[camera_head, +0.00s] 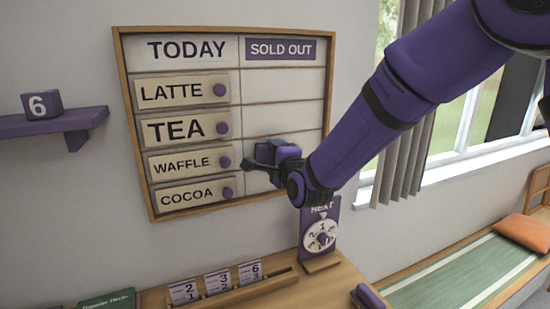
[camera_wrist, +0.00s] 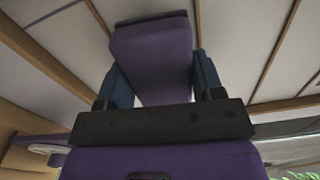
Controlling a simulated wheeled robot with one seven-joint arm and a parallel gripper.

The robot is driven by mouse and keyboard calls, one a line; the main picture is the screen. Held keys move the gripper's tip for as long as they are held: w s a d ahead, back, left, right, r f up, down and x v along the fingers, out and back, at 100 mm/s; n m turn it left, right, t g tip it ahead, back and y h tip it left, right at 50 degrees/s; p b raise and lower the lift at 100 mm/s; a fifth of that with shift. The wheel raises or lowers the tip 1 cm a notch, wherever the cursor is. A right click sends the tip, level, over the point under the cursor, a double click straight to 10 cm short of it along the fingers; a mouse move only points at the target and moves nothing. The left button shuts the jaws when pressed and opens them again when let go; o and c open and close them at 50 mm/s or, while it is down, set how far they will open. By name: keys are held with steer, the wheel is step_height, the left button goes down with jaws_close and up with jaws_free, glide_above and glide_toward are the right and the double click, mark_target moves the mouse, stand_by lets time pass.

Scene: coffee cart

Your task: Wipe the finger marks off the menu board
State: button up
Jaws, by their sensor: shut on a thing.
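The menu board (camera_head: 128,120) hangs on the wall, wood-framed, with a TODAY column and a SOLD OUT column. Plaques for LATTE, TEA, WAFFLE and COCOA sit in the TODAY column, each with a purple knob. My gripper (camera_head: 270,156) is at the lower part of the SOLD OUT column, beside the WAFFLE plaque (camera_head: 180,163). In the wrist view, my gripper is shut on a purple block (camera_wrist: 150,60) with a dark edge at its far end, close to the board. I cannot tell whether it touches. No finger marks can be made out; my arm hides part of the board.
A dial sign (camera_head: 320,235) stands on the counter (camera_head: 335,285) below the board. A wooden rack (camera_head: 240,292) there holds number cards. A purple shelf (camera_head: 60,123) with a "6" block (camera_head: 41,104) is at left. A window and curtain (camera_head: 405,165) are at right.

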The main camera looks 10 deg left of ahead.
mark_target(304, 145)
steer(key=shift+w+a, duration=0.45)
steer(key=shift+w, duration=0.15)
stand_by(0.3)
steer(key=shift+w+d, duration=1.05)
steer(key=shift+d, duration=0.55)
steer(key=shift+w+d, duration=1.1)
steer(key=shift+d, duration=0.45)
steer(key=shift+w+d, duration=1.05)
steer(key=shift+d, duration=0.55)
steer(key=shift+a, duration=0.1)
steer(key=shift+s+a, duration=0.75)
steer(key=shift+a, duration=0.25)
steer(key=shift+s+a, duration=0.75)
steer(key=shift+a, duration=0.3)
steer(key=shift+s+a, duration=0.75)
steer(key=shift+a, duration=0.25)
steer(key=shift+s+a, duration=0.45)
steer(key=shift+a, duration=0.35)
steer(key=shift+s+a, duration=0.45)
steer(key=shift+a, duration=0.35)
